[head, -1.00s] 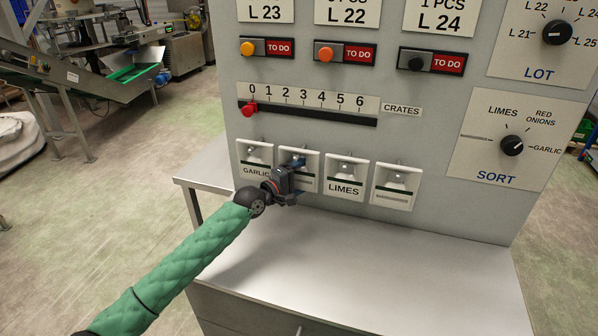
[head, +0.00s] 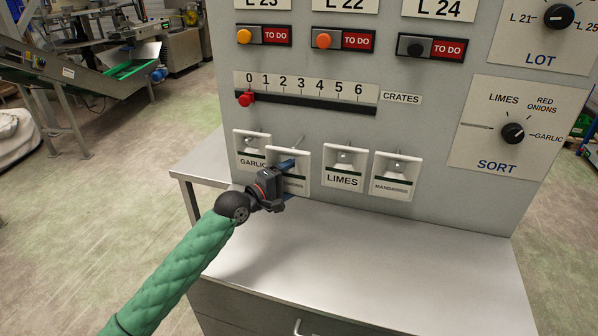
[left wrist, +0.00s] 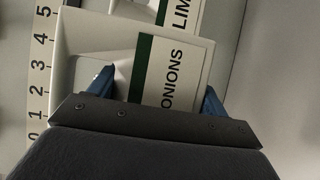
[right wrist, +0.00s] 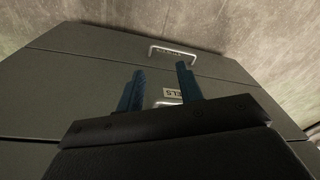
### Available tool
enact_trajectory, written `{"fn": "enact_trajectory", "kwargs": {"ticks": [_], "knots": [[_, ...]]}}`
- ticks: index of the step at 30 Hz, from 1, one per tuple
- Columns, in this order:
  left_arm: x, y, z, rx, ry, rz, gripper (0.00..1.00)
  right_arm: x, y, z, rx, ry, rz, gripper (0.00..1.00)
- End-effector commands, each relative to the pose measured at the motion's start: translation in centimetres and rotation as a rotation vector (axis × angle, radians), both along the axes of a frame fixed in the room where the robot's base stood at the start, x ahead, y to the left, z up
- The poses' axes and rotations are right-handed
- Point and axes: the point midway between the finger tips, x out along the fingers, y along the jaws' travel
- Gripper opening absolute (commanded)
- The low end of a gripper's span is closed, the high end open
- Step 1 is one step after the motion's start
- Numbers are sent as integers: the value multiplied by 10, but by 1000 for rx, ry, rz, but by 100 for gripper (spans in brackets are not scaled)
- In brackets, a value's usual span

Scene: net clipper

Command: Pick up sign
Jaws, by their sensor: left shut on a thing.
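The onions sign (left wrist: 172,72), a white plate with a dark green band, is between the blue fingers of my left gripper (left wrist: 157,88). In the head view my left gripper (head: 282,175) is shut on this sign (head: 300,167), which is in front of the panel and overlaps the garlic sign (head: 247,160). A bare peg (head: 299,140) shows behind it. The limes sign (head: 343,170) and the mandarins sign (head: 393,180) hang to the right. My right gripper (right wrist: 160,88) is open and empty in the right wrist view.
A grey metal counter (head: 370,235) below the panel is clear. A red slider (head: 246,99) and knobs are higher on the panel. In the right wrist view, a grey drawer unit with a handle (right wrist: 175,52) lies beyond my fingers.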

Motion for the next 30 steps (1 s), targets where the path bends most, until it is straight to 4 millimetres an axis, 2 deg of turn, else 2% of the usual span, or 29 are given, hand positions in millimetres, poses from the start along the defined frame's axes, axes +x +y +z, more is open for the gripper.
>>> {"fn": "enact_trajectory", "kwargs": {"ticks": [3, 12, 23, 30], "knots": [[-19, 6, -2, 0, 0, 0, 54, -1, 0, 17, 4, -2, -1, 36], [-55, 18, 0, 0, -1, 1, 54, -6, 0, 53, 8, -6, 0, 36], [-52, 17, 58, -1, -5, 0, 54, -11, -1, 82, 13, -8, -1, 36], [-52, 17, 105, -1, -5, 0, 54, -18, -2, 104, 17, -6, -2, 36]]}}
